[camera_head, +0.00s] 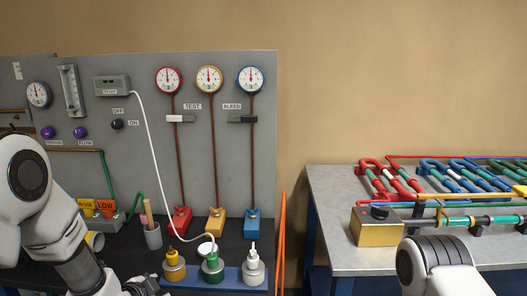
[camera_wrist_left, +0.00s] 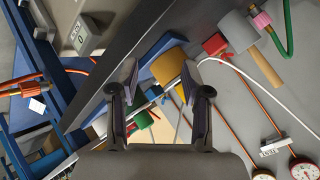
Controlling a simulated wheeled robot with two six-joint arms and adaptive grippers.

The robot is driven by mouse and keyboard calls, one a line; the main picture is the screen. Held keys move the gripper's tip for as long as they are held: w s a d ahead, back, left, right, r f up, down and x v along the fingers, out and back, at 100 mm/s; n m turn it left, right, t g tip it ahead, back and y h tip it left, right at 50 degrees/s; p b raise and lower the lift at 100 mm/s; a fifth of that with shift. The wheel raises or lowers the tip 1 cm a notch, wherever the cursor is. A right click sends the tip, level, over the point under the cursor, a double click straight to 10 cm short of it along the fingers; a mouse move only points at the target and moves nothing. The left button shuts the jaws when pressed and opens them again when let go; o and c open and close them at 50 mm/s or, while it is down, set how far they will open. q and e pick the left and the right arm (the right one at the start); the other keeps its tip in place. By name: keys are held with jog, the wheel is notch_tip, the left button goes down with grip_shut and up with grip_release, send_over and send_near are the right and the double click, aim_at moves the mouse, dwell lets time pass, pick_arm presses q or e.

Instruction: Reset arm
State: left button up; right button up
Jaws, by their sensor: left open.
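My left gripper (camera_wrist_left: 167,88) is open in the left wrist view, its two dark fingers apart. I see nothing held between them; a yellow block (camera_wrist_left: 170,66) and a white hose (camera_wrist_left: 245,72) show beyond the fingertips. In the head view my left arm comes in from the left, and only a dark part of the left gripper (camera_head: 145,287) shows at the bottom edge, left of the yellow-capped bottle (camera_head: 174,266). A white part of my right arm (camera_head: 440,268) shows at the bottom right in the head view; its gripper is out of frame.
A grey gauge panel (camera_head: 130,165) stands behind a dark bench. The white hose hangs from a small box (camera_head: 111,86) to the green bottle (camera_head: 212,267). A blue tray (camera_head: 228,287) holds several bottles. A right-hand metal table (camera_head: 335,215) carries colored coils and a brass block (camera_head: 376,228).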

pick_arm(q)
jog(key=s+d+f+n+g, duration=0.1)
jog(key=s+f+n+g, duration=0.5)
jog(key=s+f, duration=1.2)
jog(key=s+f+n+g, duration=0.2)
jog(key=s, duration=0.6)
jog(key=s+f+n+g, duration=0.2)
jog(key=s, duration=0.7)
jog(key=shift+d+n+y, duration=0.2)
jog(key=shift+n+y, duration=0.1)
jog(key=shift+n, duration=0.1)
